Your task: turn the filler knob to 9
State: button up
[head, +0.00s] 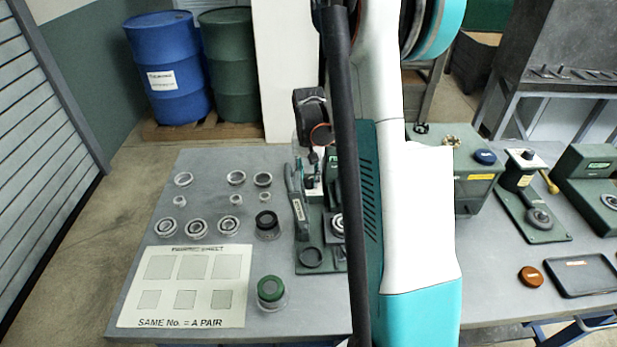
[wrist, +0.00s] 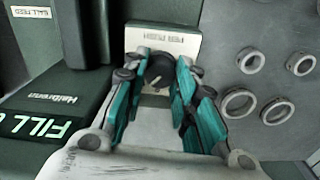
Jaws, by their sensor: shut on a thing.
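The filler knob (wrist: 160,73) is a small dark round knob with a short pale pointer mark on its face. It sits in front of a white plate (wrist: 165,40) lettered "PER PUSH". The scale numbers are hidden, so I cannot read the setting. My gripper (wrist: 159,82) has its teal fingers on either side of the knob, closed on it. In the head view, the knob area is small beside my arm, and my gripper there is mostly hidden.
Green filler housing (wrist: 45,115) with "FILL" lettering stands close on the left in the wrist view. Several metal rings (wrist: 240,103) lie on the grey table at right. In the head view, a white sheet (head: 183,318) and a green-capped jar (head: 270,290) lie left of my arm.

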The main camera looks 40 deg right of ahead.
jog(key=o, duration=1.1)
